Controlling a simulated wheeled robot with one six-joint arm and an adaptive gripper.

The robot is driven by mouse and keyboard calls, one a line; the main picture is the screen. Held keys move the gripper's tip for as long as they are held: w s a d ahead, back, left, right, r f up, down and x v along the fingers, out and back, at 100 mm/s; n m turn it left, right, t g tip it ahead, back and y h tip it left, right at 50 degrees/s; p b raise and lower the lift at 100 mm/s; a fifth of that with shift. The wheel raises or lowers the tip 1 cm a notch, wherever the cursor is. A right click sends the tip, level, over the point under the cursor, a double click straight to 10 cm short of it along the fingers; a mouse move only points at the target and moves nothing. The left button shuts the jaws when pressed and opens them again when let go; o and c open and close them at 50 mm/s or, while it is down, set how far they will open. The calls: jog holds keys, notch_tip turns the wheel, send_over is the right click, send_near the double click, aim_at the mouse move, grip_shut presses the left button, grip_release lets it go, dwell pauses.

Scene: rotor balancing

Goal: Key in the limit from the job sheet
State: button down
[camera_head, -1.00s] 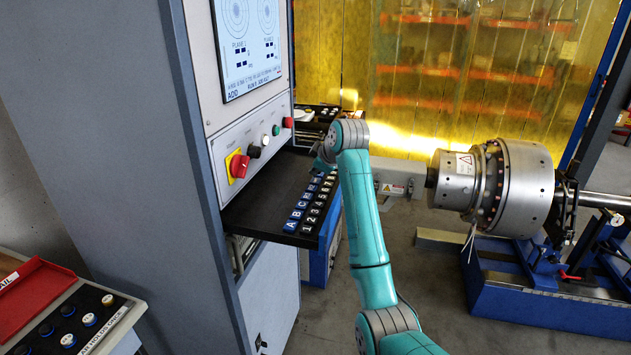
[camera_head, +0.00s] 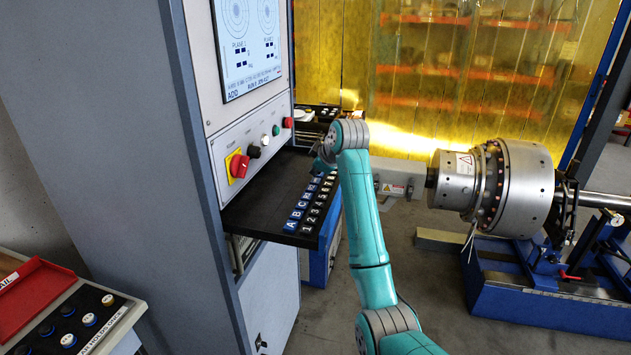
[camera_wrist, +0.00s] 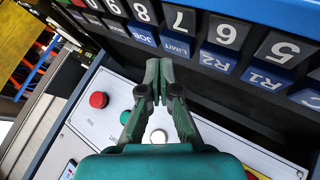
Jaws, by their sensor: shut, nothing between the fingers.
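The keypad shelf (camera_head: 260,219) sticks out from the grey cabinet, with lettered blue keys and numbered black keys along its edge. In the wrist view the LIMIT key (camera_wrist: 175,46) is blue, between the JOB key (camera_wrist: 143,36) and the R2 key (camera_wrist: 217,62). The number keys 7 (camera_wrist: 183,18), 6 (camera_wrist: 227,33) and 5 (camera_wrist: 285,48) stand beside them. My gripper (camera_wrist: 159,68) is shut and empty, its tips close to the LIMIT key in the picture; I cannot tell whether they touch. No job sheet is readable.
A panel with a red rotary switch (camera_head: 239,166) and several buttons sits above the shelf; its red button (camera_wrist: 98,100) shows in the wrist view. The steel rotor (camera_head: 515,188) stands on a blue stand at right. A red tray (camera_head: 38,296) is lower left.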

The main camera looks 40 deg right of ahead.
aim_at(315, 181)
jog(key=shift+f, duration=0.2)
dwell(0.3)
jog(key=shift+f, duration=0.2)
jog(key=shift+f, duration=0.5)
dwell(0.8)
jog(key=shift+r, duration=0.9)
jog(key=shift+r, duration=0.1)
jog(key=shift+r, duration=2.45)
jog(key=shift+a, duration=0.15)
